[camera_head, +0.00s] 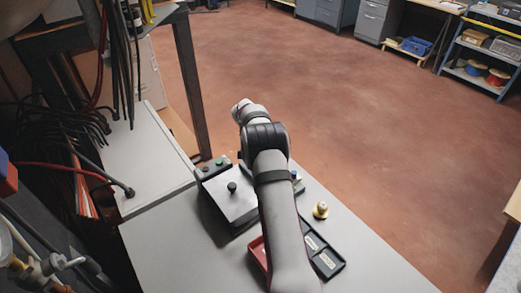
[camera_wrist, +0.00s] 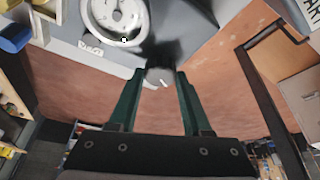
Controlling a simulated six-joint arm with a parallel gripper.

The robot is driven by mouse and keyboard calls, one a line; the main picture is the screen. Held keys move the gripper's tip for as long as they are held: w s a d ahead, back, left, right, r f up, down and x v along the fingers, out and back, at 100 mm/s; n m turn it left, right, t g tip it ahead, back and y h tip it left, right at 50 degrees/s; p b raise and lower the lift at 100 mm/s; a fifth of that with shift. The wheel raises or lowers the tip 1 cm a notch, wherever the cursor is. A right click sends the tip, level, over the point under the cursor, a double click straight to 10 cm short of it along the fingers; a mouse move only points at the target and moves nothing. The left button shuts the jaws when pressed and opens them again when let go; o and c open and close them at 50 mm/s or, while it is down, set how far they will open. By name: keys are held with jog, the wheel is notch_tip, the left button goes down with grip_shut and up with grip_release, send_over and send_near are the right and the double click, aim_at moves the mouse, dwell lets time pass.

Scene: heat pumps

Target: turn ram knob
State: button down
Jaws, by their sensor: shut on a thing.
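A dark knob (camera_wrist: 160,58) with a small light mark sits on a grey panel face in the wrist view, below a round white gauge. My gripper (camera_wrist: 160,78) has its two green fingers on either side of the knob and is shut on it. The knob's outline is dark and blurred, so its turn angle is hard to tell. In the head view my arm hides the gripper and the held knob. A grey control box (camera_head: 225,205) with a black knob on a stem (camera_head: 231,187) shows left of my arm.
A white gauge (camera_wrist: 118,16) is close to the fingers. On the bench (camera_head: 170,240), a brass fitting (camera_head: 321,210) and a dark tray (camera_head: 328,265) lie right of my arm, and a red tray (camera_head: 257,254) lies at its left. Cables and a white cabinet stand at left; open floor lies beyond.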

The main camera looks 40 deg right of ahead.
jog(key=shift+c, duration=1.7)
grip_release()
jog(key=v, duration=1.5)
jog(key=shift+r, duration=0.35)
jog(key=shift+s+a, duration=0.1)
jog(key=shift+a, duration=0.05)
jog(key=s+a+r+n+y, duration=0.1)
jog(key=s+a+r+n, duration=0.15)
jog(key=s+a, duration=0.5)
jog(key=s+a+r+n+y, duration=0.1)
jog(key=s+a+r+y, duration=0.1)
jog(key=s+a+r, duration=0.5)
jog(key=s+a+f+n+g+y, duration=0.1)
jog(key=s+a+f, duration=0.2)
jog(key=s+a, duration=0.4)
jog(key=s+a+f+n+g+y, duration=0.1)
jog(key=s+a, duration=0.6)
jog(key=s, duration=0.7)
notch_tip(320, 180, down, 3)
jog(key=shift+s+a+r+n+y, duration=0.2)
jog(key=shift+s+a+n+y, duration=0.2)
jog(key=shift+n, duration=0.35)
